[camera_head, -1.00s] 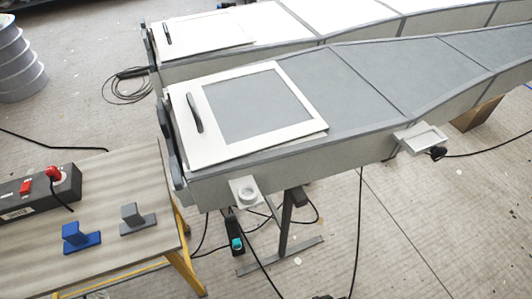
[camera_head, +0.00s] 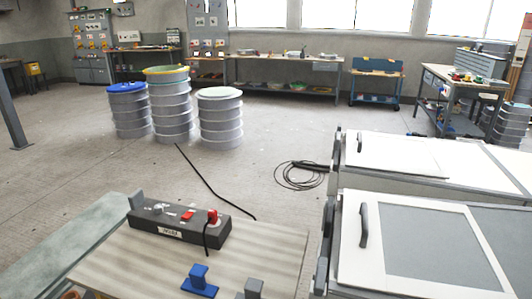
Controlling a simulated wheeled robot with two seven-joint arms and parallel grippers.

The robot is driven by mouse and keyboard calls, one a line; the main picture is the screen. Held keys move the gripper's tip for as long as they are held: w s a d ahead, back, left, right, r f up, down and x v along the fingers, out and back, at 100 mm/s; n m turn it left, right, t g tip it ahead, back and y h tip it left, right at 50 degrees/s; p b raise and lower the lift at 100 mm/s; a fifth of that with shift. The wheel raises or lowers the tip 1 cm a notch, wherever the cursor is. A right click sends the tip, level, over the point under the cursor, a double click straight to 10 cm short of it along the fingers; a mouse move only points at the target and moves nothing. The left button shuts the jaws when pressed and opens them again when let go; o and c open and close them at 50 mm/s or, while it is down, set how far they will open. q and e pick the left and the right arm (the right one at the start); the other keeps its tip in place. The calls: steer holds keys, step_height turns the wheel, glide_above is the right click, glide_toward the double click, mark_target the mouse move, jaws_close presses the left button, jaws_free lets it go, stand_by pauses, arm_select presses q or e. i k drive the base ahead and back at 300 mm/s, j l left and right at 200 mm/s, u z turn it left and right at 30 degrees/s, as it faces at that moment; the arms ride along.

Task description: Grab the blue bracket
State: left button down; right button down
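The blue bracket (camera_head: 199,281) has a flat base with an upright block on it. It stands on the wooden-topped table (camera_head: 262,243), near the bottom edge of the head view. A grey bracket (camera_head: 252,289) of similar shape stands to its right, partly cut off by the frame's bottom edge. Neither of my grippers shows in the head view.
A dark power box (camera_head: 180,222) with a red switch and red plug lies behind the blue bracket. Large moulds with white frames (camera_head: 420,240) stand at the right. Stacked drums (camera_head: 171,105) and workbenches (camera_head: 285,83) stand farther back. Open floor lies between, with a coiled cable (camera_head: 300,176).

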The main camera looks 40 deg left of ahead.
mark_target(197, 284)
steer(key=u, duration=0.4)
steer(key=j+u, duration=0.1)
steer(key=u, duration=0.3)
steer(key=i+u, duration=0.1)
steer(key=u, duration=0.75)
steer(key=i, duration=0.05)
